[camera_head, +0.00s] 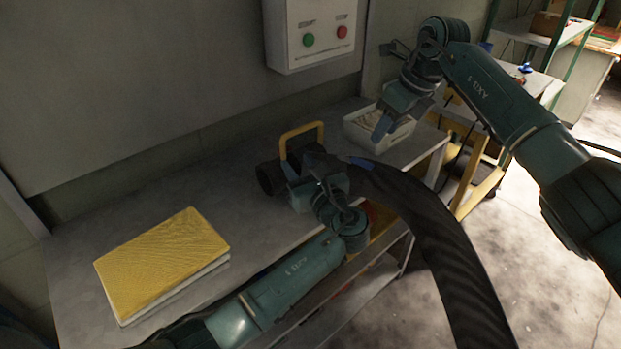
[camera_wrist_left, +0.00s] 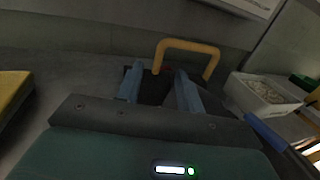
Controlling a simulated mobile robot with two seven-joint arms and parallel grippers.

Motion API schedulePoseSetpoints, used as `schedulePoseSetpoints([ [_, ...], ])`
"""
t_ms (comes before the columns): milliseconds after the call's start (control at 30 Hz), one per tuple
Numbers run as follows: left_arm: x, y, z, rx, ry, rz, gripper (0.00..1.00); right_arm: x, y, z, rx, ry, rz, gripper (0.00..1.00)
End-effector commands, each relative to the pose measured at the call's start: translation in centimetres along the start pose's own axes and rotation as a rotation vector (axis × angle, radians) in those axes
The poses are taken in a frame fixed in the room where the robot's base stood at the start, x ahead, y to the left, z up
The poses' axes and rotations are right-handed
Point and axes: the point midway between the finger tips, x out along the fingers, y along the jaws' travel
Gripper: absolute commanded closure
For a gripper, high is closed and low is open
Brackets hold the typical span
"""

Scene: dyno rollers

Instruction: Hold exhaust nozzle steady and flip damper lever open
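The dark exhaust nozzle (camera_head: 270,178) sits on the bench, with a yellow handle loop (camera_head: 300,131) at its far side. My left gripper (camera_wrist_left: 158,82) is over it; the fingers are partly apart with the dark nozzle body filling the space between them. The handle stands just beyond the fingertips. A blue bar (camera_head: 362,163) shows by the start of the black hose (camera_head: 440,240), to the right of my left gripper; it looks like the damper lever.
A white bin (camera_head: 360,135) stands behind the nozzle on the bench, below my right gripper. A yellow-topped slab (camera_head: 160,260) lies at the bench's left. A button box (camera_head: 325,35) is on the wall. The hose drops over the bench's front edge.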

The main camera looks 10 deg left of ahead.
Motion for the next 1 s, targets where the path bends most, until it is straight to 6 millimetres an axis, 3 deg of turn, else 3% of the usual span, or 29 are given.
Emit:
schedulePoseSetpoints([
  [200,4.2,0.0,0.1,0.001,-0.002,0.002,0.63,0.0,0.0,0.0,0.000,0.000,0.000,0.64],
  [400,6.5,-0.1,0.0,-0.001,0.000,-0.001,0.63,0.0,0.0,0.0,0.000,0.000,0.000,0.64],
  [800,7.2,0.0,0.0,-0.001,0.001,-0.001,0.63,0.0,0.0,0.0,0.000,0.000,0.000,0.64],
  [1000,7.2,0.0,0.0,-0.001,0.001,-0.001,0.78,0.0,0.0,0.0,0.000,0.000,0.000,0.64],
])
